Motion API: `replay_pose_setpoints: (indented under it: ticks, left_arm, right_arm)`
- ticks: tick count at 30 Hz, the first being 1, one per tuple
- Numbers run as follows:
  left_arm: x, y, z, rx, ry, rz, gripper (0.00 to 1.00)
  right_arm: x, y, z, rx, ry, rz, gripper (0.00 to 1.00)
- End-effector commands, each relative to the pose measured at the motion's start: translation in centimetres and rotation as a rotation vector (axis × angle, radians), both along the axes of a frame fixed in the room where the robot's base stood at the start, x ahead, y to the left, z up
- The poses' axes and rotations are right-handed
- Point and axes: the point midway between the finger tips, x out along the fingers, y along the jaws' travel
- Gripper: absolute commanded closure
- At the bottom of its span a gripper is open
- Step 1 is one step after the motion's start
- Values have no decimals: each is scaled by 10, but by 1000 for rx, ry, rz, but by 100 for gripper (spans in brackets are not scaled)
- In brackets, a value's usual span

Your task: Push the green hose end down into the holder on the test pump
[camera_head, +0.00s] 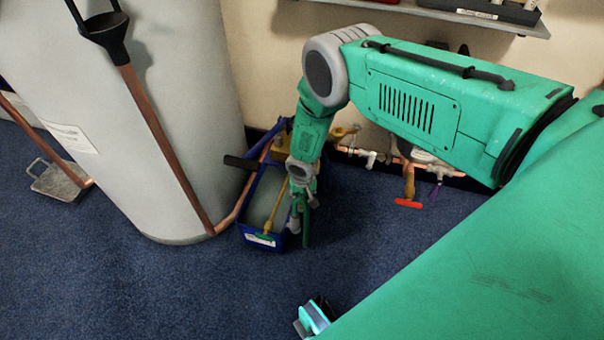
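The test pump is a blue open tray-like tank (251,213) with a dark lever handle (241,163), standing on the carpet beside the grey cylinder. A thin yellow length with a green end piece (262,239) lies at the front of the tank; I cannot tell whether it is the hose. My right arm comes in from the right. Its gripper (301,222) points down at the tank's right side, with a slim green upright part between or beside its fingers. Its grip is too small to read. The holder cannot be made out. My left gripper is not clearly seen.
Copper pipework with a red-handled valve (408,203) runs along the wall at right.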

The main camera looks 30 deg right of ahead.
Motion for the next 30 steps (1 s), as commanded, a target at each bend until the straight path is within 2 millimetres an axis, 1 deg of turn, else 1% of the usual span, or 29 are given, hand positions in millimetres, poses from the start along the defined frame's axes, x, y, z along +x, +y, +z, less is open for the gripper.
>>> replay_pose_setpoints:
  ticks: [12, 20, 21, 22, 23, 30]
  left_arm:
    - [0, 0, 0, 0, 0, 0, 71]
    - [0, 0, 0, 0, 0, 0, 71]
    - [0, 0, 0, 0, 0, 0, 71]
    - [0, 0, 0, 0, 0, 0, 71]
    - [0, 0, 0, 0, 0, 0, 71]
    - [0, 0, 0, 0, 0, 0, 71]
  right_arm:
    - [0, 0, -8, 0, -1, 0, 100]
    - [0, 0, -8, 0, 0, 0, 100]
    - [0, 0, -8, 0, 0, 0, 62]
    - [0, 0, -8, 0, 0, 0, 52]
    - [0, 0, -8, 0, 0, 0, 48]
    - [0, 0, -8, 0, 1, 0, 48]
